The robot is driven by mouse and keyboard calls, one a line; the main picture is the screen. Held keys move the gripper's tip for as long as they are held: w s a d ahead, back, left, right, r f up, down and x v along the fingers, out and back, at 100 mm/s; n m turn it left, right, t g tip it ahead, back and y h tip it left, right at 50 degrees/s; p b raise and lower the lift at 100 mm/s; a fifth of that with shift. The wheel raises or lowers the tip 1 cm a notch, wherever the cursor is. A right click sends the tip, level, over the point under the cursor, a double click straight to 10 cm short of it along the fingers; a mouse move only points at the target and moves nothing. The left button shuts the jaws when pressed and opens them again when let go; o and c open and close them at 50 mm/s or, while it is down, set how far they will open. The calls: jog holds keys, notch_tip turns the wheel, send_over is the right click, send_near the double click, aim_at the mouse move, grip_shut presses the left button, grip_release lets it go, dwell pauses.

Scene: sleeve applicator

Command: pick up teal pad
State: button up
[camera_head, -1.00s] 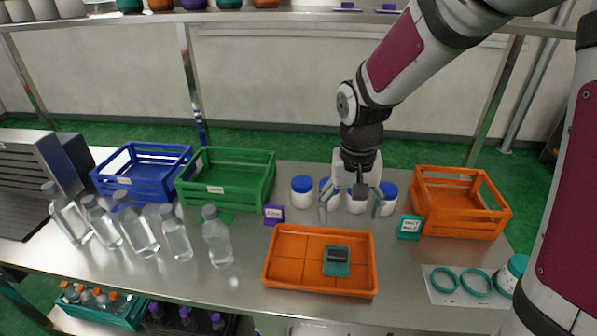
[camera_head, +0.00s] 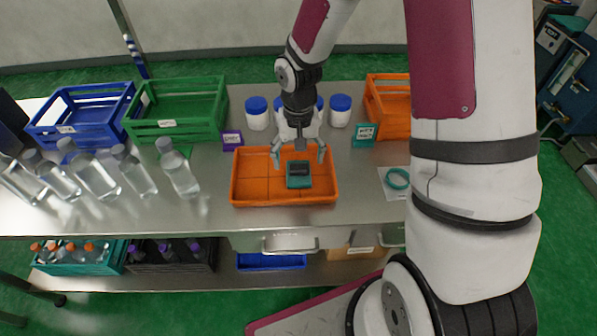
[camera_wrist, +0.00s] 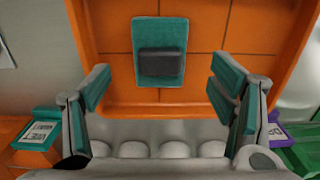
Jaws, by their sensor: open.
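The teal pad (camera_head: 299,181) lies in the orange tray (camera_head: 256,190), right of the tray's middle. It has a dark grey block-like top. In the wrist view the teal pad (camera_wrist: 160,26) lies flat on the tray floor, with its dark block (camera_wrist: 160,62) facing the camera. My gripper (camera_head: 299,158) is open and empty, above the back part of the tray. In the wrist view its teal-padded fingers (camera_wrist: 164,88) are spread wide on either side of the pad's line, apart from the pad.
Several white jars with blue lids (camera_head: 257,113) stand behind the tray. A purple sign (camera_head: 232,140) and a teal sign (camera_head: 363,136) stand near its back corners. Clear bottles (camera_head: 178,170) stand left. Green (camera_head: 178,108), blue (camera_head: 80,112) and orange (camera_head: 388,105) crates line the back.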

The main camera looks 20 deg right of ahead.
aim_at(298, 166)
jog(key=f, duration=0.4)
jog(key=shift+w+d+f, duration=0.1)
jog(key=shift+w+f, duration=0.1)
jog(key=shift+f, duration=0.2)
jog(key=c, duration=1.4)
jog(key=shift+o, duration=0.2)
jog(key=shift+r, duration=0.1)
jog(key=shift+w+r, duration=0.1)
jog(key=shift+r, duration=0.3)
notch_tip(298, 166, up, 3)
jog(key=shift+d+f, duration=0.1)
jog(key=s+d, duration=0.3)
jog(key=s, duration=0.1)
jog(key=s+d+r, duration=0.1)
jog(key=s+d, duration=0.2)
jog(key=s, duration=0.1)
jog(key=s+d, duration=0.3)
jog(key=s, duration=0.2)
jog(key=shift+d+r, duration=0.1)
jog(key=shift+r, duration=0.05)
